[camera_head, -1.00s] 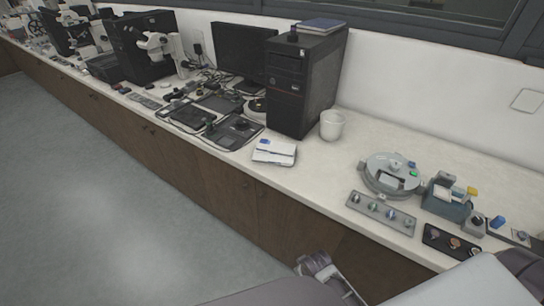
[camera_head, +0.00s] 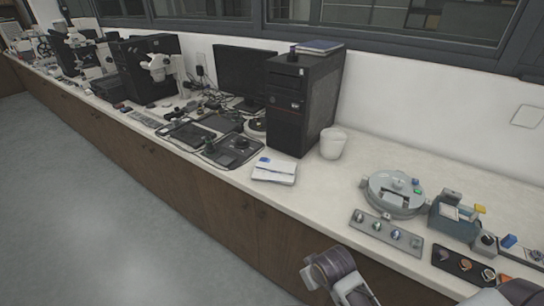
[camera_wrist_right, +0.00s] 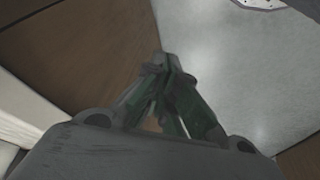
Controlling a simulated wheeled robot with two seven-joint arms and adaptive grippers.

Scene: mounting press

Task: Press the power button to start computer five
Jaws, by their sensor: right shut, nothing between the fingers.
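A black computer tower (camera_head: 287,115) stands upright on the white counter, right of a dark monitor (camera_head: 245,72). Its front faces left and toward me, with drive slots near the top and a small red mark. I cannot make out a power button or a number on it. My right gripper (camera_wrist_right: 160,62) shows in the right wrist view. Its green-grey fingers are together and empty, above grey floor and beside a brown cabinet front, apart from the tower. My left gripper is not in view.
A white cup (camera_head: 333,144) stands right of the tower, and folded white papers (camera_head: 274,171) lie before it. A book (camera_head: 319,47) lies on top. A round grey device (camera_head: 393,192) and a knob panel (camera_head: 386,233) sit further right. Grey floor is clear at lower left.

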